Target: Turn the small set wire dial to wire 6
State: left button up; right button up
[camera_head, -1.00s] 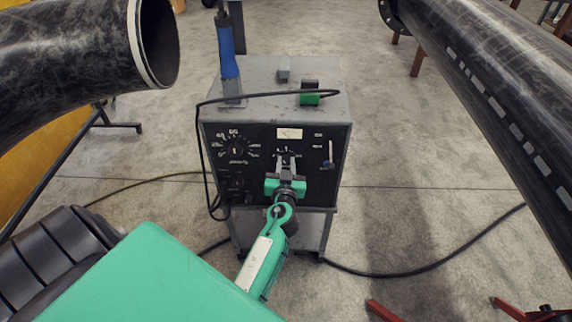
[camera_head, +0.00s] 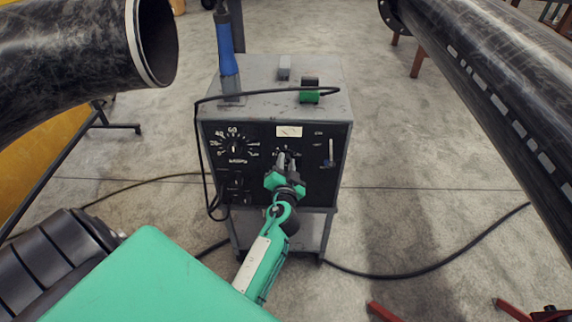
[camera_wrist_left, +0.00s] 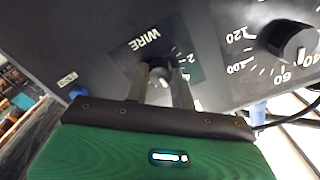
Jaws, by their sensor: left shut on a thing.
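The small wire dial (camera_wrist_left: 160,72) is on the dark front panel of the welding machine, on a plate marked WIRE. In the left wrist view it sits between the fingers of my left gripper (camera_wrist_left: 162,78), which are shut on it. The fingers partly hide the dial and its scale, so I cannot read which wire number it points to. In the head view my left gripper (camera_head: 284,160) reaches the panel from below with its jaws tilted, and it covers most of the dial. My right gripper is not in view.
A larger dial (camera_head: 234,149) is left of the small one, and a lever (camera_head: 330,154) is to its right. A blue-handled torch (camera_head: 227,52) and a green block (camera_head: 310,96) are on top of the machine. Black pipes (camera_head: 490,85) flank the scene.

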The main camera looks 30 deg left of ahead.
pick_arm(q)
jog(key=shift+m, duration=0.5)
jog(key=o, duration=1)
